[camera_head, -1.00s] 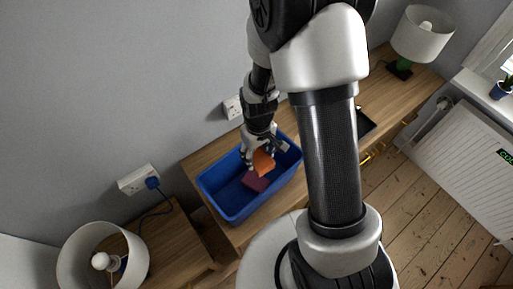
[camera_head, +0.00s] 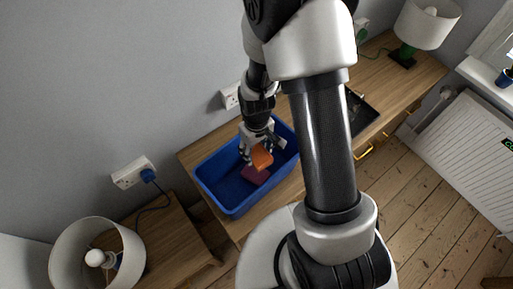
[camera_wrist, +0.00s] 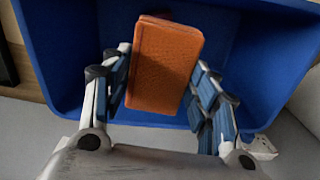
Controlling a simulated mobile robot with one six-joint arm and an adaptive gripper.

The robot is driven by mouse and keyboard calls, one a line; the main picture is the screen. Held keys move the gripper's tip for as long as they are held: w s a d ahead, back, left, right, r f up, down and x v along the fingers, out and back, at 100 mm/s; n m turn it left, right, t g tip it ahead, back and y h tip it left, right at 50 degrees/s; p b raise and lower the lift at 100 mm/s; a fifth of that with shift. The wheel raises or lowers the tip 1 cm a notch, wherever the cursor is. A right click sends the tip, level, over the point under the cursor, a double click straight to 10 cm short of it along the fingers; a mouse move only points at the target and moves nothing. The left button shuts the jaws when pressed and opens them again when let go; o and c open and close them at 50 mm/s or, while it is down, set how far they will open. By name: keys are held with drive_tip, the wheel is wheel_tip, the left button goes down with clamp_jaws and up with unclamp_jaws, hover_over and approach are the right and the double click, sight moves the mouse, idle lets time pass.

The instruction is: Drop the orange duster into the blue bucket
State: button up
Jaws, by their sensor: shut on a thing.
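The orange duster (camera_head: 261,158) is a small block held between the fingers of my gripper (camera_head: 258,152). In the wrist view the duster (camera_wrist: 165,65) sits between the two blue-padded fingers of my gripper (camera_wrist: 163,95). The blue bucket (camera_head: 213,190) is an open rectangular tub on the wooden surface. It fills the background of the wrist view (camera_wrist: 62,50). My gripper and the duster are over the bucket's opening. How far the duster is above the bucket floor is hard to tell.
A dark red block (camera_head: 256,175) lies in the bucket below the duster. A black tray (camera_head: 361,112) is on the wooden sideboard (camera_head: 398,85) to the right. White lamps stand at the back right (camera_head: 425,22) and front left (camera_head: 92,255). A wall with sockets (camera_head: 132,172) is behind.

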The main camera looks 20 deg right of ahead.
sight(256, 152)
drive_tip(key=o, duration=1.1)
wheel_tip(256, 152, up, 12)
drive_tip(key=shift+r, duration=0.1)
idle(0.4)
drive_tip(key=s+r+m+t+b, duration=0.1)
drive_tip(key=s+r+b, duration=0.1)
drive_tip(key=s, duration=0.3)
drive_tip(key=s+r+m+t+b, duration=0.1)
drive_tip(key=s+r+t+b, duration=0.1)
drive_tip(key=s+b, duration=0.3)
drive_tip(key=s+r+m+t+b, duration=0.1)
drive_tip(key=s+r+b, duration=0.2)
drive_tip(key=s+b, duration=0.1)
drive_tip(key=shift+s+t, duration=0.3)
drive_tip(key=shift+s, duration=0.25)
